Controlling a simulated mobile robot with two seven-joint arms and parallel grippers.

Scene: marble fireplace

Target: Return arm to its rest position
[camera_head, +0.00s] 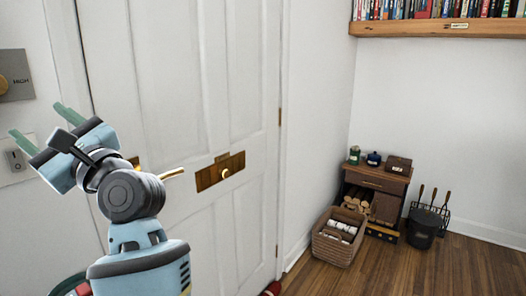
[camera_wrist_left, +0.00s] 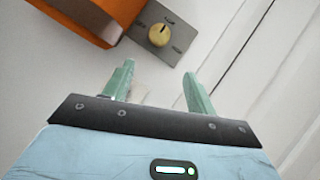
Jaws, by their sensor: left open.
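My left gripper (camera_head: 46,127) is raised in front of the wall beside the white door, at the left of the head view. Its two green fingers are apart and nothing is between them. In the left wrist view the open left gripper (camera_wrist_left: 158,84) faces the pale wall, with a light switch plate faintly visible behind the fingers. My right gripper is not in view.
A dial plate (camera_head: 14,76) and a light switch (camera_head: 15,160) are on the wall near the gripper. The white door (camera_head: 185,70) has a brass plate and handle. An orange object (camera_wrist_left: 85,15) shows in the wrist view. A basket (camera_head: 338,246) and cabinet (camera_head: 376,181) stand right.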

